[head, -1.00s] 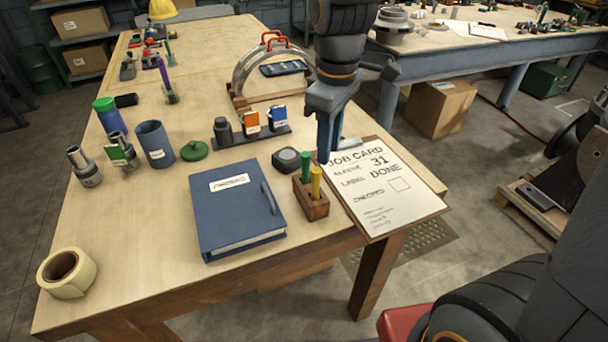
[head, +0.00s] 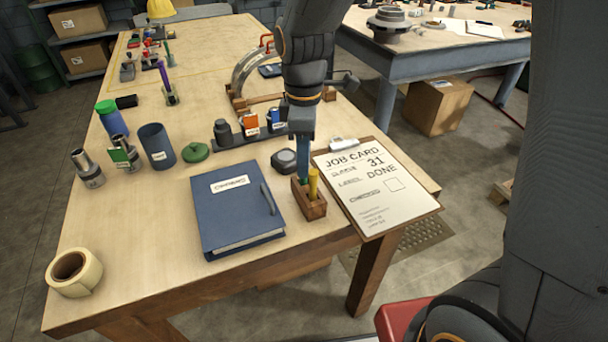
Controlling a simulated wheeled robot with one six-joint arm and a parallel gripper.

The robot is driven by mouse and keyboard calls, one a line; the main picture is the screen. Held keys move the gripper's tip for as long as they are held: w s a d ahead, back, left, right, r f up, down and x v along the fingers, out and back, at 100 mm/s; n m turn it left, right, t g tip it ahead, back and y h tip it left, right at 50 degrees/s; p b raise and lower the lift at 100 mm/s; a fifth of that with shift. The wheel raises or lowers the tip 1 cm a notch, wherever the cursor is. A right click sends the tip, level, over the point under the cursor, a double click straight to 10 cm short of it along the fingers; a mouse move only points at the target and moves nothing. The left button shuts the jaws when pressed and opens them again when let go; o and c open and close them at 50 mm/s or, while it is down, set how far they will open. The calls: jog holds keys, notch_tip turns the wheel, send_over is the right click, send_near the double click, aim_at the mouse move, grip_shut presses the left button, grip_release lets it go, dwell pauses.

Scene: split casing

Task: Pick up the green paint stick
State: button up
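The wooden holder block (head: 313,208) stands on the table between the blue binder and the job card. The yellow paint stick (head: 314,184) stands upright in it. My gripper (head: 303,164) points straight down over the holder's rear slot, where the green paint stick stands. The blue fingers cover most of the green stick, and only a small dark green part (head: 303,181) shows at the fingertips. The fingers are seen edge-on, so I cannot tell whether they are closed on it.
A blue binder (head: 235,208) lies left of the holder, and a clipboard with the job card (head: 370,190) lies right. A dark rounded box (head: 284,161) sits close behind-left of the gripper. A rack with orange and blue cartridges (head: 250,138) stands farther back.

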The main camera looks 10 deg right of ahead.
jog(key=shift+f, duration=0.4)
grip_shut()
